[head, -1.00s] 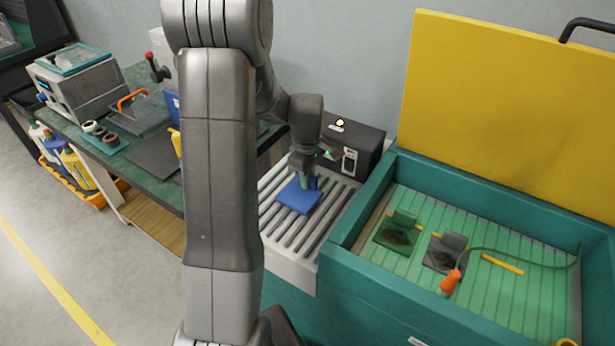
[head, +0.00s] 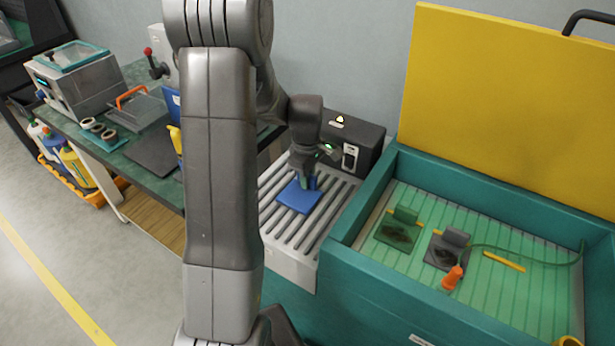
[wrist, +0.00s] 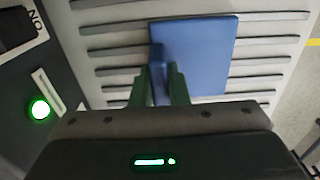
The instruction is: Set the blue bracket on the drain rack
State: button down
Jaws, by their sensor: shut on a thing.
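The blue bracket (head: 299,197) has a flat square plate and an upright tab. Its plate lies flat over the slats of the drain rack (head: 283,238), seemingly resting on them. It also shows in the wrist view (wrist: 195,60), with its tab between the green fingers. My gripper (head: 309,183) is shut on the bracket's tab from above. The gripper also shows in the wrist view (wrist: 164,78). The drain rack's pale slats with dark gaps also show in the wrist view (wrist: 115,45).
A teal tank (head: 345,262) with a raised yellow lid (head: 510,120) stands right of the rack. A green bracket (head: 398,230) and a grey bracket (head: 447,250) lie in it. A dark box (head: 362,142) with a lit button stands behind the rack. A workbench is at left.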

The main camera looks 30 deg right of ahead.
dwell(0.3)
jog(key=c, duration=1.3)
grip_release()
jog(key=shift+r+p, duration=2.1)
jog(key=shift+r, duration=0.9)
